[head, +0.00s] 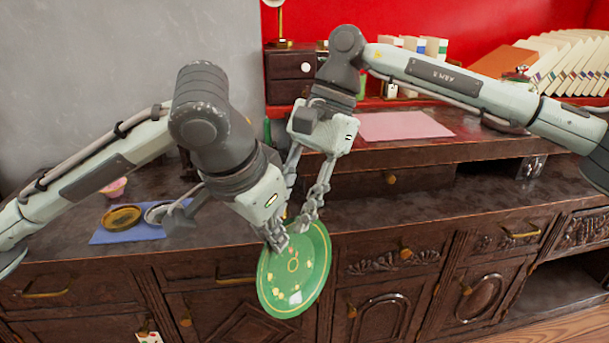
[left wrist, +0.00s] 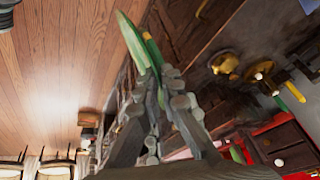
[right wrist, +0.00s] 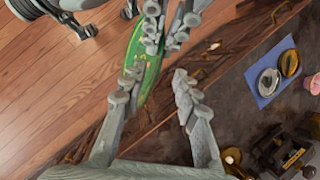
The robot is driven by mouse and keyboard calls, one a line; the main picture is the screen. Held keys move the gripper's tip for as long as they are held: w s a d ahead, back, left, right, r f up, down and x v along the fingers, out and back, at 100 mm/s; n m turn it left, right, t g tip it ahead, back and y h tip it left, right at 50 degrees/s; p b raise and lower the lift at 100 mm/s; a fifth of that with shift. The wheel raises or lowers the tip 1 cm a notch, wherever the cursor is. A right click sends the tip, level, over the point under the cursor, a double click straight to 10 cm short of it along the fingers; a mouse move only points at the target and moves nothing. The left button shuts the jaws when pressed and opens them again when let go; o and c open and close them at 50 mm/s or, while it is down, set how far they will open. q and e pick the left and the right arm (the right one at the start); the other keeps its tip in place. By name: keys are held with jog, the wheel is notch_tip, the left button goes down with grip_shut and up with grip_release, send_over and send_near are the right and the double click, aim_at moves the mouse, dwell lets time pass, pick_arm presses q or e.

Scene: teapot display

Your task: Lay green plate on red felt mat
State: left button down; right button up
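The green plate (head: 300,280), with gold markings, hangs steeply tilted in front of the cabinet. My left gripper (head: 277,238) is shut on its upper rim; the left wrist view shows the plate (left wrist: 133,40) nearly edge-on between the fingers. My right gripper (head: 306,205) is just above and behind the rim. In the right wrist view its fingers (right wrist: 158,82) are apart, with the plate (right wrist: 150,78) beyond or between them; contact is unclear. A pinkish-red mat (head: 405,125), seemingly the red felt mat, lies bare on the raised shelf at the back.
A blue mat (head: 125,234) with small dishes (head: 122,217) lies on the lower counter at left, a pink cup (head: 113,188) behind it. A small dark drawer box (head: 290,65) and a row of pale upright items (head: 570,60) stand at the back. The lower counter's right side is clear.

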jog(key=shift+x, duration=1.05)
jog(key=c, duration=0.7)
grip_shut()
pick_arm(q)
jog(key=shift+s+d, duration=0.1)
jog(key=c, duration=1.7)
grip_release()
jog(key=shift+c, duration=0.2)
pick_arm(e)
jog(key=shift+a+r, duration=0.1)
pick_arm(q)
jog(key=shift+o, duration=0.5)
